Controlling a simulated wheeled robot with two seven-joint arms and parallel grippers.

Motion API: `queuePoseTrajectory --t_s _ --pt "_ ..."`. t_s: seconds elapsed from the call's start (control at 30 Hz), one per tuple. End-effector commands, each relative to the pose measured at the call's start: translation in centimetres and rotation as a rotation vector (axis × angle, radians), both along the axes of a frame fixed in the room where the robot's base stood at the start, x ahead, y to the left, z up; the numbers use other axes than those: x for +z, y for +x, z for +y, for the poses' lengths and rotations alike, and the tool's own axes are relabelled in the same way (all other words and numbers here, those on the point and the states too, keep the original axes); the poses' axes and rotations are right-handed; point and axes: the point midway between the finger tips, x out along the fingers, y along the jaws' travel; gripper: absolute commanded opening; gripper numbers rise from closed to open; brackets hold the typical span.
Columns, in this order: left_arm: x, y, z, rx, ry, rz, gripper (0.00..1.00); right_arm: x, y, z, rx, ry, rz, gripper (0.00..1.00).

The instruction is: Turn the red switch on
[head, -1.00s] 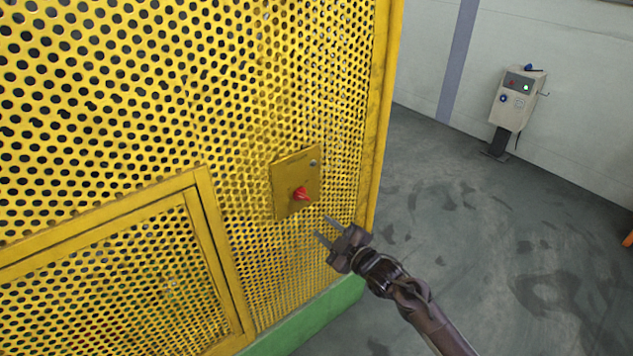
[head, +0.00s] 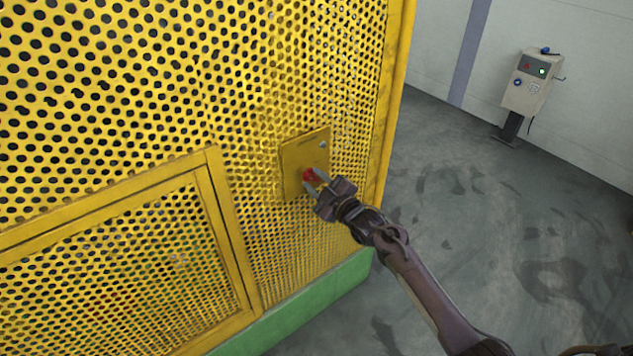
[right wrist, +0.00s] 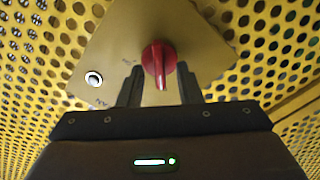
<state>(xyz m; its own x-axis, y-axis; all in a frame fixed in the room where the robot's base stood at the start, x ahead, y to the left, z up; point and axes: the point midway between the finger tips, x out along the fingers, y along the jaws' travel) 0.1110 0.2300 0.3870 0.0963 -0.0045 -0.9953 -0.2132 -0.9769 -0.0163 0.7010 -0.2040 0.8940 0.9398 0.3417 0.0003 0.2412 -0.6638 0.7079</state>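The red switch (head: 308,175) is a rotary knob on a yellow square plate (head: 304,151) on the perforated yellow guard. In the right wrist view, the switch (right wrist: 158,58) has its handle pointing down the picture. My left gripper is not in view.
A round silver lock (right wrist: 94,79) sits near the plate's corner. A framed mesh door (head: 120,265) is at lower left, above a green base (head: 300,310). A grey control box (head: 527,85) stands by the wall. The floor (head: 470,230) at right is clear.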

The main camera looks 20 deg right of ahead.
Motion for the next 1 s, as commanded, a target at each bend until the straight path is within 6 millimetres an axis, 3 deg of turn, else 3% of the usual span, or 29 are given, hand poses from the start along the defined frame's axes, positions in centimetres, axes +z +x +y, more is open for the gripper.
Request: queuePoseTrajectory --t_s 0.07,0.3,0.67,1.0 --pt "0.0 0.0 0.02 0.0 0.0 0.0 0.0 -0.01 -0.01 0.0 0.0 0.0 0.0 0.3" --pt "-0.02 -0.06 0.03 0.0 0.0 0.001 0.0 -0.03 -0.03 -0.01 0.0 0.001 0.0 0.0" --pt "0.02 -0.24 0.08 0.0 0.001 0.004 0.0 -0.01 -0.04 -0.02 -0.001 0.026 0.01 0.0" --pt "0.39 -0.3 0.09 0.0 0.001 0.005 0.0 0.1 0.0 -0.09 -0.001 0.215 0.079 0.0"
